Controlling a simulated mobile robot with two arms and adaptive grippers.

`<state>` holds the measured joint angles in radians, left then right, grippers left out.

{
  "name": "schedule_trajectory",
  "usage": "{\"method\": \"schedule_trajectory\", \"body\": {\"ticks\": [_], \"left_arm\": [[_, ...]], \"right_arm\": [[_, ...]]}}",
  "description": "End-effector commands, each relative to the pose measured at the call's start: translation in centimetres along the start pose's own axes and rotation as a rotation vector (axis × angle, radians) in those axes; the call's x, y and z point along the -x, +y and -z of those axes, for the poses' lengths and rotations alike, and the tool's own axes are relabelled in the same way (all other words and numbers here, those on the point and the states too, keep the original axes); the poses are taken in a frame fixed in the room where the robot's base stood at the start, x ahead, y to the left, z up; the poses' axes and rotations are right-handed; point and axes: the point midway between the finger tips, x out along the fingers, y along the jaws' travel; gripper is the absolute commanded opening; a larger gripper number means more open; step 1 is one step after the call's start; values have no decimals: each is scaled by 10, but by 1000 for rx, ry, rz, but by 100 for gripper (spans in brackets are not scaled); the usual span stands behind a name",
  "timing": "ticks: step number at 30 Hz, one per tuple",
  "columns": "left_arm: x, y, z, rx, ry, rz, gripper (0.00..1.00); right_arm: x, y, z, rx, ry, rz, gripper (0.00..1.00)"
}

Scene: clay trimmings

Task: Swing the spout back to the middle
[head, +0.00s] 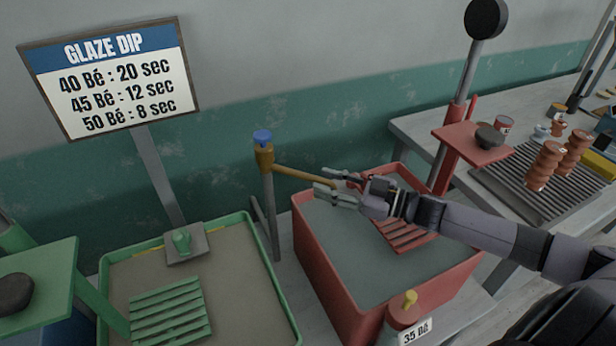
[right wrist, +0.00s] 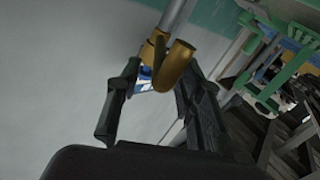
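The brass spout (head: 305,176) reaches from the top of a grey standpipe (head: 271,215) with a blue knob (head: 263,137) to the right, over the red tub (head: 318,255). My right gripper (head: 337,187) is at the spout's free end, above the tub. In the right wrist view the spout's rounded end (right wrist: 180,62) shows between the two spread fingers (right wrist: 157,95), with gaps on both sides. The gripper is open and does not clasp the spout. My left gripper is in neither view.
A green tub (head: 262,262) with a slatted green rack (head: 170,310) stands left of the standpipe. A "GLAZE DIP" sign (head: 112,78) stands behind it. A red post (head: 450,140) with a red shelf (head: 474,141) rises behind the red tub. A bench (head: 420,125) with orange stacks is at right.

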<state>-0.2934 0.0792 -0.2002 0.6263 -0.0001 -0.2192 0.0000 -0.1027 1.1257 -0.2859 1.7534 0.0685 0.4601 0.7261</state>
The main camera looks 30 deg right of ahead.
Motion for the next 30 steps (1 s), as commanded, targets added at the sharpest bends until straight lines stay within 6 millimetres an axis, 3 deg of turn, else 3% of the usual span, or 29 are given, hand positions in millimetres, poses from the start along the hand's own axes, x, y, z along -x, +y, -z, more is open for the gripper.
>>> {"method": "schedule_trajectory", "body": {"ticks": [12,24,30], "left_arm": [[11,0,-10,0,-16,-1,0],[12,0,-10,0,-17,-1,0],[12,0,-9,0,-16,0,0]], "right_arm": [[-47,0,1,0,1,-1,35],[-53,0,0,-1,0,0,35],[-53,0,0,-1,0,0,22]]}}
